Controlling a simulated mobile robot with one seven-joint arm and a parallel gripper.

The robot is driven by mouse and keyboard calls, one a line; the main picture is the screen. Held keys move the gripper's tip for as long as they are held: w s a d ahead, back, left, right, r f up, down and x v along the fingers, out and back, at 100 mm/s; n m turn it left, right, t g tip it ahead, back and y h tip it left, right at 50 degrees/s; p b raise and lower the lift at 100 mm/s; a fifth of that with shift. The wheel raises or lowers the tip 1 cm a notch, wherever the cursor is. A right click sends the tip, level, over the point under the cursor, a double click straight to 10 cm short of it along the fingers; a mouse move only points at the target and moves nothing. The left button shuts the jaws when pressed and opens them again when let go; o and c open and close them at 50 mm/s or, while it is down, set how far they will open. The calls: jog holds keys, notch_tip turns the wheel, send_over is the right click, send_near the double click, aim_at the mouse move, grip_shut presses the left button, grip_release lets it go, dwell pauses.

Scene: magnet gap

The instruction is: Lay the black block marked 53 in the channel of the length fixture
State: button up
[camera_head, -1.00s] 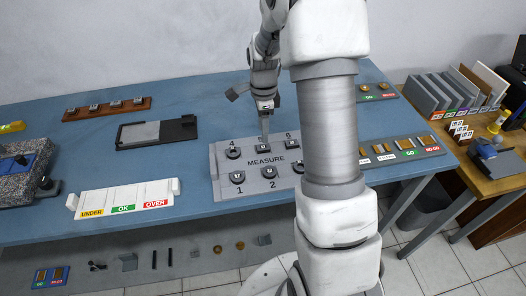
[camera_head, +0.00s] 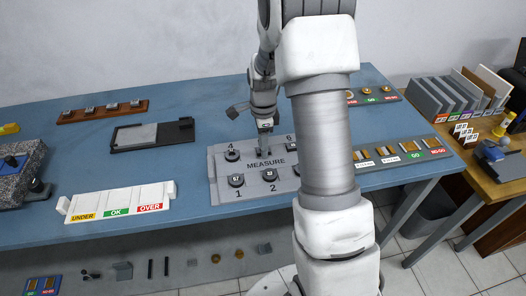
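The grey MEASURE tray (camera_head: 223,171) stands at the table's middle front, with numbered places holding small dark blocks. The blocks at place 1 (camera_head: 236,181) and place 2 (camera_head: 270,175) carry white labels too small to read, so I cannot tell which is marked 53. My gripper (camera_head: 264,153) points down at the back middle place of the tray and covers the block there. Whether its fingers are open or shut on that block is not visible. A black frame with a grey plate (camera_head: 136,134) lies behind left; it may be the length fixture, but no label shows.
A white tray marked UNDER, OK and OVER (camera_head: 117,200) is at the front left. A brown rack (camera_head: 103,112) stands behind. A granite block (camera_head: 20,170) is at far left. GO/NO-GO gauge boards are at right. My arm hides the tray's right side.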

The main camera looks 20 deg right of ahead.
grip_shut()
jog(key=shift+r+p, duration=1.85)
jog(key=shift+r, duration=0.65)
